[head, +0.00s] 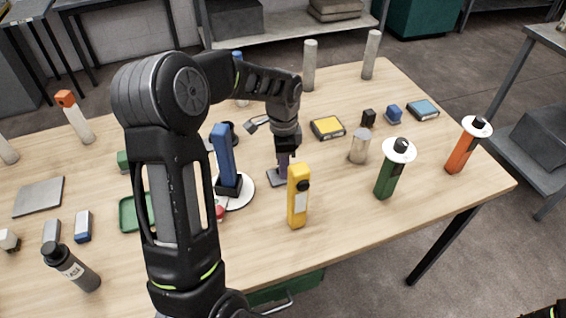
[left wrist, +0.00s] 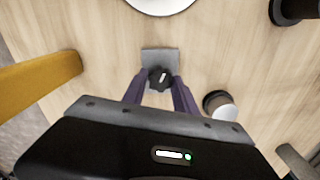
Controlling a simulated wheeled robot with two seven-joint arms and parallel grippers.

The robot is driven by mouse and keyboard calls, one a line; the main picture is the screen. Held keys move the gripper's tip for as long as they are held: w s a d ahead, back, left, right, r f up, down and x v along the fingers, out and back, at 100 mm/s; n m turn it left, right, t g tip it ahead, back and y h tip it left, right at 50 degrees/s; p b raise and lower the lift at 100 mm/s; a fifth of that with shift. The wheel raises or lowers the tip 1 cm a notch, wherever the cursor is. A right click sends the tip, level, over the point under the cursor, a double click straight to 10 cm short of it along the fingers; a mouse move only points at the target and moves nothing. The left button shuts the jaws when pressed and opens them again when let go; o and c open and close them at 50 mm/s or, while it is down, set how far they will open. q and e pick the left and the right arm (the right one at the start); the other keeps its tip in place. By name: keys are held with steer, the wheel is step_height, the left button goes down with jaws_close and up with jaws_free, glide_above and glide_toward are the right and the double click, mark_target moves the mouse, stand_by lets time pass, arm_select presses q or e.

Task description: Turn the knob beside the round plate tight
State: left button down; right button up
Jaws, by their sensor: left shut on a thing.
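The knob (left wrist: 160,77) is small and dark with a white mark on top, and sits on a square grey base (left wrist: 160,56) in the left wrist view. The base also shows in the head view (head: 275,178) on the table. My left gripper (head: 283,169) points down over it, its purple fingers shut on the knob (left wrist: 160,92). The knob is hidden by the gripper in the head view. The white round plate (head: 245,199) lies just left of the base, with a blue upright block on it; its edge shows in the left wrist view (left wrist: 160,6).
A yellow upright case (head: 298,200) stands close to the right front of the gripper. A grey cylinder (head: 359,146) and a green post with a white disc (head: 388,175) stand further right. A green tray (head: 137,214) lies left. Bare table lies between the cylinder and the yellow case.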

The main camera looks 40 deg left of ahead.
arm_select(q)
steer(key=m, duration=0.6)
steer(key=shift+r+p, duration=0.1)
steer(key=shift+p, duration=0.25)
steer(key=m+p, duration=0.1)
steer(key=m, duration=0.6)
steer(key=c, duration=1)
jaws_free()
steer(key=shift+o, duration=0.2)
steer(key=shift+r+b, duration=0.35)
steer(key=shift+r, duration=3.5)
